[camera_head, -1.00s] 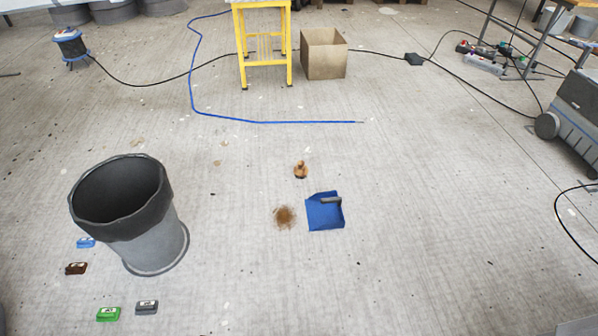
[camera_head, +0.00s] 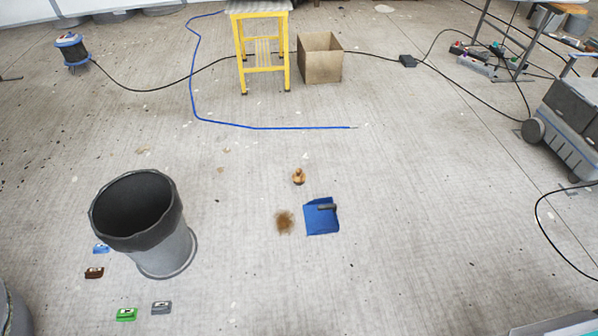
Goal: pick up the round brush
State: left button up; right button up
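A small round brush (camera_head: 299,176) with a tan wooden knob stands on the concrete floor, near the middle of the head view. Just below it in the picture lies a blue dustpan (camera_head: 321,217) with a dark handle. A patch of brown dust (camera_head: 285,222) is on the floor to the left of the dustpan. Neither of my grippers shows in the head view.
A grey bin (camera_head: 165,249) with a dark liner stands at left, several small coloured blocks beside it, including a green one (camera_head: 126,314). A yellow stool (camera_head: 262,55), cardboard box (camera_head: 320,58) and blue hose (camera_head: 250,127) lie beyond.

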aim_at(298, 178)
jog(key=i+j+z, duration=0.1)
jog(key=i+j, duration=0.15)
jog(key=i, duration=0.3)
jog(key=i+j+z, duration=0.1)
jog(key=i+j, duration=0.15)
jog(key=i, duration=0.3)
jog(key=i+j, duration=0.3)
jog(key=i, duration=0.2)
jog(key=z, duration=0.05)
